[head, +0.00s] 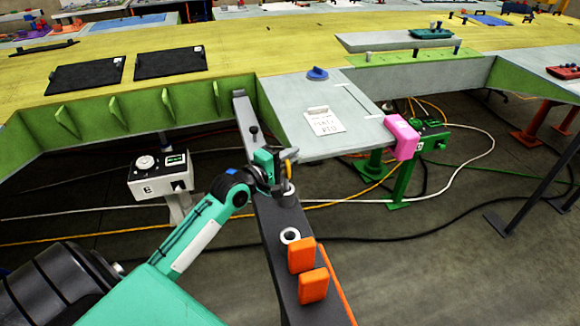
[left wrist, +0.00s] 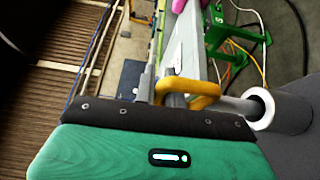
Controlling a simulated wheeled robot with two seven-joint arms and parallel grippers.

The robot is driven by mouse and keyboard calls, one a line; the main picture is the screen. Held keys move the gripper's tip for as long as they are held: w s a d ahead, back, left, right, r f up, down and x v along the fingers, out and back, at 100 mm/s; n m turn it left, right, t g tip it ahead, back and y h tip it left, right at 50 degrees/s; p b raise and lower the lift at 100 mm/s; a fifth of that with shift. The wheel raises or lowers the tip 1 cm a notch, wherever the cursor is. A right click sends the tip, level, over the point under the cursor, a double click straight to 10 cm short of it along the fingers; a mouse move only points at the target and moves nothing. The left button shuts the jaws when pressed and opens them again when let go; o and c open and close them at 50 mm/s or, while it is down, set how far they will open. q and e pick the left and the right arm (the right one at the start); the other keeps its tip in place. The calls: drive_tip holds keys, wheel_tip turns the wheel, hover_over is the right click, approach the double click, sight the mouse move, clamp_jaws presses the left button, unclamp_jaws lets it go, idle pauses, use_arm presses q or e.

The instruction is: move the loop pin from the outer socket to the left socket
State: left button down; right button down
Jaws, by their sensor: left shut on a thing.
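My left gripper (head: 287,162) is over the dark beam (head: 274,222) that runs toward me. It is shut on the loop pin, whose yellow loop (left wrist: 192,92) shows at the jaws in the left wrist view. A white ring-shaped socket (head: 290,236) with a dark hole stands on the beam, nearer to me than the gripper. A white socket (left wrist: 262,106) also shows right of the loop in the wrist view. I cannot tell whether the pin's tip is inside any socket.
Two orange blocks (head: 307,270) stand on the beam's near end. A pink block (head: 401,138) is at the grey panel's (head: 280,110) right corner; a white label card (head: 324,122) lies on that panel. A grey box with a dial (head: 160,174) stands left of my arm.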

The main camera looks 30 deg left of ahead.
sight(284, 174)
use_arm(q)
wheel_tip(284, 174, down, 4)
drive_tip(key=shift+r, duration=0.15)
drive_tip(key=shift+f, duration=0.25)
use_arm(e)
drive_tip(key=shift+s+d+r, duration=0.2)
drive_tip(key=shift+s, duration=0.35)
use_arm(q)
drive_tip(key=shift+f, duration=0.3)
drive_tip(key=c, duration=1.5)
unclamp_jaws()
use_arm(e)
drive_tip(key=shift+a+f, duration=0.2)
drive_tip(key=shift+a, duration=0.05)
